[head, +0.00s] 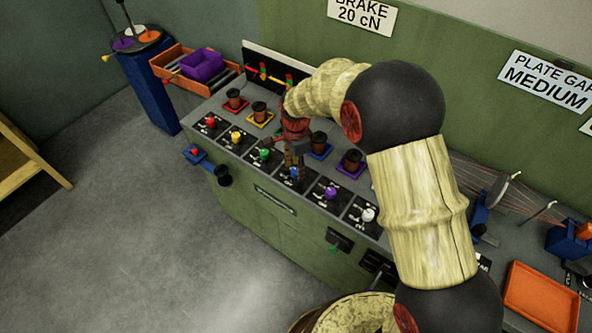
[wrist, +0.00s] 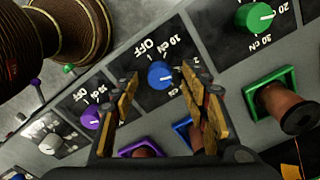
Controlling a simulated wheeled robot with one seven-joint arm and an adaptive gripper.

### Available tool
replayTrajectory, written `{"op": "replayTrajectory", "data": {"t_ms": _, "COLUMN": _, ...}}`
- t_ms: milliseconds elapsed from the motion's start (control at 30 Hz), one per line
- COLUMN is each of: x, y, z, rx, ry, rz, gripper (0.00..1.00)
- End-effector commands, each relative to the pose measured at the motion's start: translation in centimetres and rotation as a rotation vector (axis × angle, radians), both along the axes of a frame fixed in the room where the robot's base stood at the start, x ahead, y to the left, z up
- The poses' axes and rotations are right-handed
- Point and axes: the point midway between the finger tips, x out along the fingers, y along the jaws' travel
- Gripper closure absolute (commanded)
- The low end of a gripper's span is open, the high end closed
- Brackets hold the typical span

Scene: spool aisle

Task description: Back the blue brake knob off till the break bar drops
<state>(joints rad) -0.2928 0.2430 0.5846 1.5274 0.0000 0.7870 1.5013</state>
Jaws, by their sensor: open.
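The blue brake knob (wrist: 161,75) sits on a black dial plate marked OFF and 10 cN in the wrist view. Its white mark points right, away from the word OFF. In the head view the knob (head: 295,173) shows just below my gripper (head: 292,160). My gripper is open in the wrist view (wrist: 158,79), with one finger to each side of the knob. I cannot tell whether the fingers touch it. A thin bar with red and yellow parts (head: 265,74) is at the back of the bench; I cannot tell if it is the break bar.
Green (head: 264,155) and purple (head: 330,193) knobs flank the blue one. Spools in coloured square holders stand behind the knobs, including a blue holder (head: 320,151). An orange tray (head: 541,292) lies at right. The floor at left is clear.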

Motion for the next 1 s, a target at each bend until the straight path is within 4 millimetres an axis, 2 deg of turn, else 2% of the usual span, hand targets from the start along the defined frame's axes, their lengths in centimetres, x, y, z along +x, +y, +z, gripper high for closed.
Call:
{"op": "replayTrajectory", "data": {"t_ms": 133, "x": -0.01, "y": 0.0, "z": -1.15, "rx": 0.0, "ry": 0.0, "rz": 0.0, "gripper": 0.55}}
{"op": "replayTrajectory", "data": {"t_ms": 433, "x": 0.01, "y": 0.0, "z": -1.28, "rx": 0.0, "ry": 0.0, "rz": 0.001, "gripper": 0.55}}
{"op": "replayTrajectory", "data": {"t_ms": 1000, "x": 0.02, "y": 0.01, "z": -1.26, "rx": 0.0, "ry": -0.001, "rz": 0.001, "gripper": 0.87}}
